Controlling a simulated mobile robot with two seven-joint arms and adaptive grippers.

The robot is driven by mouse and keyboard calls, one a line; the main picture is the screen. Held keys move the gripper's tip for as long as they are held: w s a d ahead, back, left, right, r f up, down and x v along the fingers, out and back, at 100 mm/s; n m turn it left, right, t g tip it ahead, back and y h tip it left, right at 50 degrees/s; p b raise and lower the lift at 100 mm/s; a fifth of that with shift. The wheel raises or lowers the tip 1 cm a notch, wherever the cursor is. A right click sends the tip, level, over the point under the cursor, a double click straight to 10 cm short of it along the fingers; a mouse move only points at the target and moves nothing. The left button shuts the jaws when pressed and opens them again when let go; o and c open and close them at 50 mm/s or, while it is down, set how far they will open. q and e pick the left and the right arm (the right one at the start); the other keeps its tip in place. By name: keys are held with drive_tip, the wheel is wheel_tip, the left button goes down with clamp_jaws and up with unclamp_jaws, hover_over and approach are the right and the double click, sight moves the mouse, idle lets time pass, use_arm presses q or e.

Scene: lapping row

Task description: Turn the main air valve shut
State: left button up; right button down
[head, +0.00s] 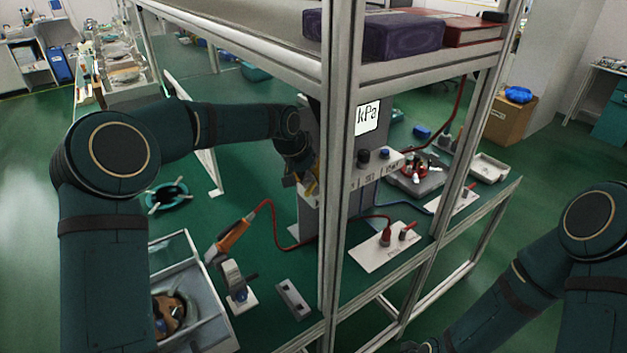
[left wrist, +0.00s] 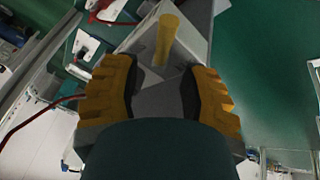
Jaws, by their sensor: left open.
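A yellow lever (left wrist: 167,40), which looks like the air valve's handle, stands out from a grey block (left wrist: 190,45) in the left wrist view. My left gripper (left wrist: 162,85) has its two yellow, black-padded fingers spread apart, with the lever just beyond their tips and nothing seen between them. In the head view my left gripper (head: 308,184) is beside the grey gauge column (head: 310,215) under the "kPa" display (head: 367,117). The frame post and my arm partly hide that spot, so contact cannot be told. My right arm shows at the right, its fingers out of view.
The metal frame post (head: 340,200) stands in front of the column, with a shelf holding a purple box (head: 375,35) above. A red hose (head: 285,240), an orange-handled tool (head: 232,238), a white plate (head: 383,248) and an open bin (head: 190,270) are on the green bench.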

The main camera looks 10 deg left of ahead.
use_arm(q)
drive_tip(key=shift+x, duration=1)
drive_tip(key=shift+o, duration=0.3)
clamp_jaws()
